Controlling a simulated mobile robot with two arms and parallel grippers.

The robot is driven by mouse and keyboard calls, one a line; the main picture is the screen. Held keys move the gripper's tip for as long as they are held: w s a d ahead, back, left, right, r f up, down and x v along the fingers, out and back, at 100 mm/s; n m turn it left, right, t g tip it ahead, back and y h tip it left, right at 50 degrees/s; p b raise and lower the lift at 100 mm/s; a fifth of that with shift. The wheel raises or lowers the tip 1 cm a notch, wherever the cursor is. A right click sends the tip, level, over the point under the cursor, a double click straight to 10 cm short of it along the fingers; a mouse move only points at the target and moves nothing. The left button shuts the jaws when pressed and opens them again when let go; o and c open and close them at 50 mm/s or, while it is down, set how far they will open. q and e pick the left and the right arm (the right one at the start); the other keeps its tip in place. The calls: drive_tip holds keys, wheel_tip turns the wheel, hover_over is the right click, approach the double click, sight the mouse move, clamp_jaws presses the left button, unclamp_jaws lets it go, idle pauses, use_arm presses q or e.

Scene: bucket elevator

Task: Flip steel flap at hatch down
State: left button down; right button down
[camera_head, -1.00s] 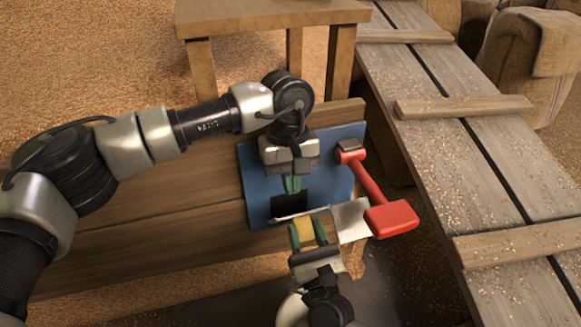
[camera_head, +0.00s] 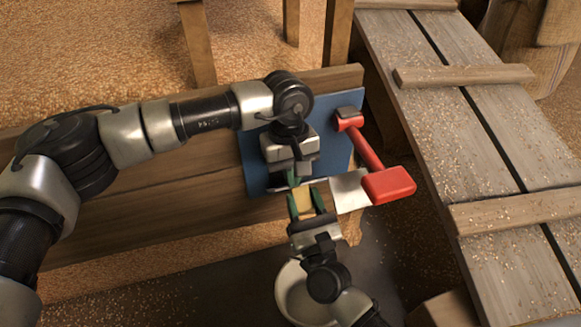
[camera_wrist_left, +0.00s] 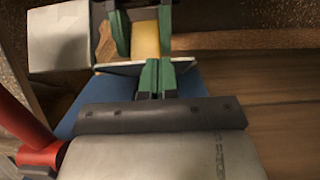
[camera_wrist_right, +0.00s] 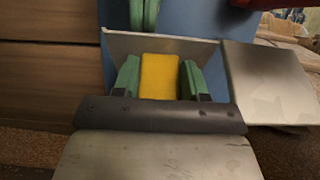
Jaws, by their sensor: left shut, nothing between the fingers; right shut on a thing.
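A blue panel (camera_head: 328,125) bears the hatch. A steel flap stands out from it; its thin edge shows in the left wrist view (camera_wrist_left: 125,69) and its face in the right wrist view (camera_wrist_right: 203,52). My left gripper (camera_head: 294,179) is shut and empty, its fingertips close against the flap's edge on the panel side; I cannot tell if they touch. My right gripper (camera_head: 305,204) is shut on a yellow block (camera_wrist_right: 159,76), on the flap's other side. The hatch opening is hidden behind my left gripper.
A pale metal plate (camera_head: 349,191) sits right of the flap. A red lever (camera_head: 372,150) with a thick red end crosses the panel's right side. A wooden plank ramp (camera_head: 450,130) rises at right. Wooden boards (camera_head: 150,170) lie at left.

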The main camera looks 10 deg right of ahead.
use_arm(q)
drive_tip(key=shift+s+f, duration=0.35)
use_arm(e)
drive_tip(key=c, duration=0.6)
unclamp_jaws()
drive_tip(key=shift+w+r, duration=0.15)
drive_tip(key=shift+r, duration=0.25)
drive_tip(key=shift+d, duration=0.1)
